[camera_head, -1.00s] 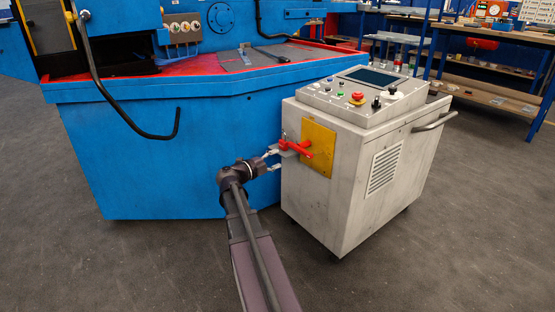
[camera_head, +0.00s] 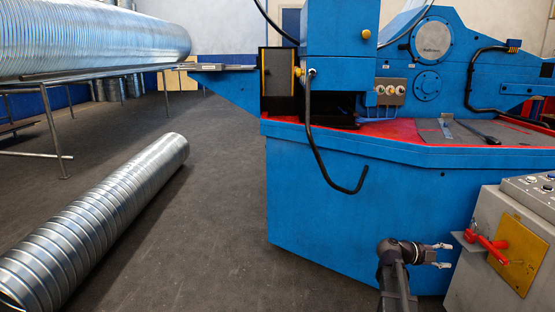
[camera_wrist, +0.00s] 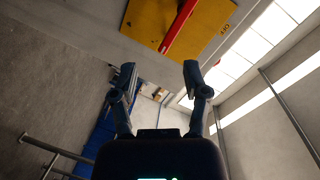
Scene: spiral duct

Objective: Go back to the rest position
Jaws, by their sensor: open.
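My gripper (camera_head: 441,255) is open and empty at the lower right of the head view, in front of the blue machine's side. It is a little left of the red switch handle (camera_head: 486,241) on the yellow plate (camera_head: 519,254) of the grey control cabinet, with a gap between them. In the wrist view my gripper (camera_wrist: 159,82) shows its two fingers spread with nothing between them. The red handle (camera_wrist: 178,28) and the yellow plate (camera_wrist: 203,25) lie beyond the fingers at the top of that view.
The blue machine (camera_head: 350,205) fills the middle and right. The grey control cabinet (camera_head: 470,290) stands at the right edge. A spiral duct (camera_head: 95,225) lies on the floor at left, and a large duct (camera_head: 90,45) rests on a rack. Dark floor (camera_head: 200,240) between is clear.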

